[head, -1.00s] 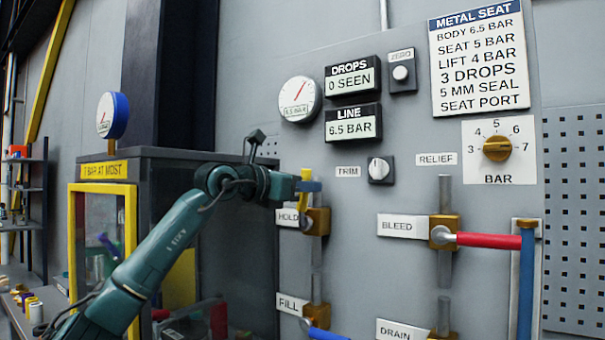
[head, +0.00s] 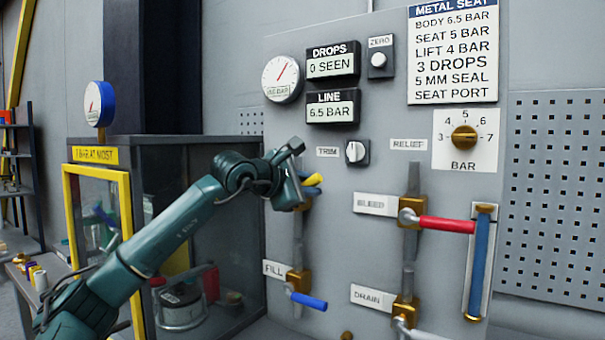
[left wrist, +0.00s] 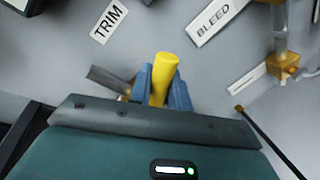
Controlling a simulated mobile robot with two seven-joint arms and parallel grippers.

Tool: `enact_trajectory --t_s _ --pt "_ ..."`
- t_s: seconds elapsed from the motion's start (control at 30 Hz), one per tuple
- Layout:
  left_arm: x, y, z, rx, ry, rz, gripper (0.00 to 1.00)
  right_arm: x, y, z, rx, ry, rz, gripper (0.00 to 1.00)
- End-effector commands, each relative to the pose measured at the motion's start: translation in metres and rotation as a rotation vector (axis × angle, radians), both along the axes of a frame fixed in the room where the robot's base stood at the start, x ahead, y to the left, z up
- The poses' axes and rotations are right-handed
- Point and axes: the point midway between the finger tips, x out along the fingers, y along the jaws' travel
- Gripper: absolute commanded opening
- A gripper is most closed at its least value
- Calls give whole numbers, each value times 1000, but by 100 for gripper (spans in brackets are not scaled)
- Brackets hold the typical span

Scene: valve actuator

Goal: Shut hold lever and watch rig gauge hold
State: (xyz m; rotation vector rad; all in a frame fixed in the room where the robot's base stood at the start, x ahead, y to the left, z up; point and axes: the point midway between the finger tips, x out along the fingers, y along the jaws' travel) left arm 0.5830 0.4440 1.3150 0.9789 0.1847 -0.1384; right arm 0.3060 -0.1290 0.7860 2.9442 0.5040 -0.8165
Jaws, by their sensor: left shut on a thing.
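The yellow hold lever (head: 314,180) points right and slightly up from its valve on the grey panel, and the HOLD label is hidden behind my arm. My left gripper (head: 306,187) is shut on this lever. In the left wrist view the yellow lever (left wrist: 163,65) stands between the blue fingertips (left wrist: 160,85). The round rig gauge (head: 282,78) hangs at the panel's upper left, with its red needle pointing up and right. The LINE display (head: 333,107) reads 6.5 BAR, and the DROPS display (head: 333,65) reads 0 SEEN. My right gripper is not in view.
The blue fill lever (head: 308,301) is below my gripper. The red bleed lever (head: 446,224) sticks out to the right, beside an upright blue bar (head: 479,262). The trim knob (head: 355,152) is just above right. A yellow-framed cabinet (head: 128,205) stands behind my left arm.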

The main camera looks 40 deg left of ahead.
Motion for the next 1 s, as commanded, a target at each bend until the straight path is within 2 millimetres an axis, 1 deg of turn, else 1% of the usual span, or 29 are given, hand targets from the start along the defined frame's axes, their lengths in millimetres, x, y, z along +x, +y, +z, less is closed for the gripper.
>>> enact_trajectory --t_s 0.2,0.5,0.7,1.0 --pt "1 -9 -17 204 25 -3 0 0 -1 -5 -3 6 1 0" --pt "2 -13 -36 431 50 -3 0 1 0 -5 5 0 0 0" --pt "2 -13 -43 527 60 -1 0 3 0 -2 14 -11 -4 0" --pt "2 -13 -47 586 66 0 0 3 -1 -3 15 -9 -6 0"
